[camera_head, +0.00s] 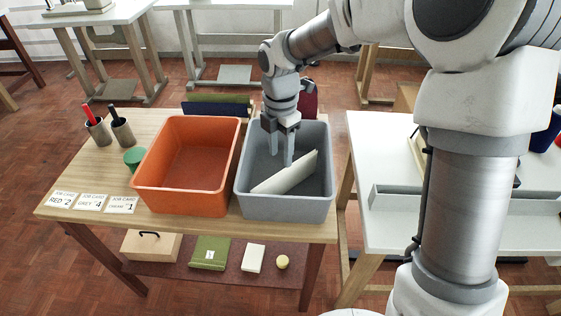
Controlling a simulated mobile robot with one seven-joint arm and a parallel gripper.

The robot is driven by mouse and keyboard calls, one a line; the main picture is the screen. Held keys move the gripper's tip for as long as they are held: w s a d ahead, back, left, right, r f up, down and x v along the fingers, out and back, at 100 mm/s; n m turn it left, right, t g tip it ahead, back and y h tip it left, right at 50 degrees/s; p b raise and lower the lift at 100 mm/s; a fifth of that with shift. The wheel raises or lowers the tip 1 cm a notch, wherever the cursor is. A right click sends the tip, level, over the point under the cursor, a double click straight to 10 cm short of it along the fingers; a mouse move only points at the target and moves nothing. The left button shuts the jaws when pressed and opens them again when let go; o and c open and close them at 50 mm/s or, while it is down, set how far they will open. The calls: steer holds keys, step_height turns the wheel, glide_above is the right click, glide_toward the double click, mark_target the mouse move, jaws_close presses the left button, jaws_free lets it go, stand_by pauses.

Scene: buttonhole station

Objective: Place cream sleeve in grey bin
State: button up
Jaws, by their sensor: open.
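The cream sleeve (286,177) is a flat pale panel inside the grey bin (285,208). It lies tilted, its right end higher than its left. My gripper (282,158) points down into the grey bin, just behind and above the sleeve. Its two fingers are apart, with nothing seen between them. I cannot tell whether a fingertip touches the sleeve. The rest of the visible bin floor looks bare.
An empty orange bin (186,207) stands directly left of the grey bin. A green cup (134,158), two pen pots (123,132) and cards (90,202) are at the table's left. Folded dark cloths (217,107) lie behind the bins. A white table (377,150) stands right.

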steer(key=shift+r+p, duration=0.35)
steer(key=shift+r, duration=1.8)
steer(key=s+d+r+m+t, duration=0.2)
steer(key=s+d+r+m, duration=0.1)
steer(key=s+d+m, duration=0.2)
steer(key=s+d+r+m+t, duration=0.1)
steer(key=s+d+r+m, duration=0.3)
steer(key=s+m, duration=0.4)
steer(key=s+d+r+m+t, duration=0.2)
steer(key=s+d+m, duration=0.4)
steer(key=m, duration=0.7)
steer(key=shift+s+d+r+m+t, duration=0.3)
steer(key=shift+s+d+r, duration=0.1)
steer(key=shift+s+r, duration=0.4)
step_height(320, 180, up, 11)
steer(key=p, duration=1.1)
steer(key=shift+r, duration=0.1)
